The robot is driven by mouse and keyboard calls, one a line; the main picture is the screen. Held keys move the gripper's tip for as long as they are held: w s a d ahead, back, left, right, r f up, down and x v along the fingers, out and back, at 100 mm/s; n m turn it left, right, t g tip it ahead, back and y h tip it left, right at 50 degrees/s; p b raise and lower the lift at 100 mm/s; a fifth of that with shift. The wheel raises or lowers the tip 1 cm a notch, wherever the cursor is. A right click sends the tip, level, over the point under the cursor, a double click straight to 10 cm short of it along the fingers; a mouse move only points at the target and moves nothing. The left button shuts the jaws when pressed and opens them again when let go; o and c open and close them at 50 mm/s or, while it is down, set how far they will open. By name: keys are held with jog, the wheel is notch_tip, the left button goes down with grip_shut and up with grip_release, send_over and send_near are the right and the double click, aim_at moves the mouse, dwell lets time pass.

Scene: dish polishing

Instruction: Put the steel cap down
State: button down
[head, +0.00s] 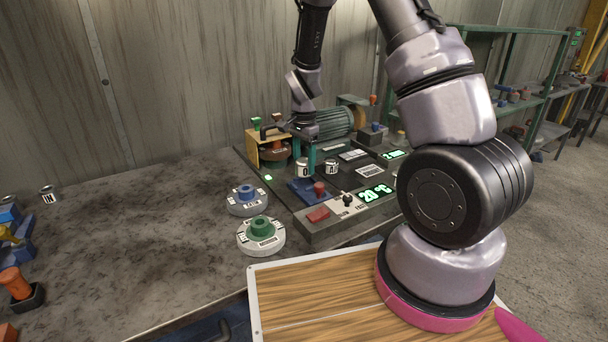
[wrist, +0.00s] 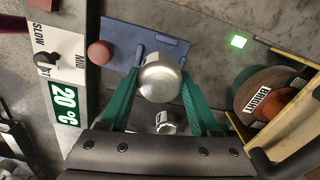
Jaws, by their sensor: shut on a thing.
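My gripper (head: 304,172) has green fingers and is shut on a steel cap (wrist: 160,78), a shiny rounded metal piece. In the head view the held cap (head: 302,168) shows a dark mark on its side. It is over or at the edge of a small blue plate (wrist: 140,45), which also shows in the head view (head: 299,191). I cannot tell whether the cap touches the plate. A second steel cap (wrist: 166,122), also seen in the head view (head: 331,167), stands apart, nearer the wrist.
A control panel (head: 350,207) with a green readout is in front. A polishing wheel (wrist: 265,95) and yellow bracket are close on the right in the wrist view.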

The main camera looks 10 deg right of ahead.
aim_at(304, 173)
jog(key=shift+f, duration=1.85)
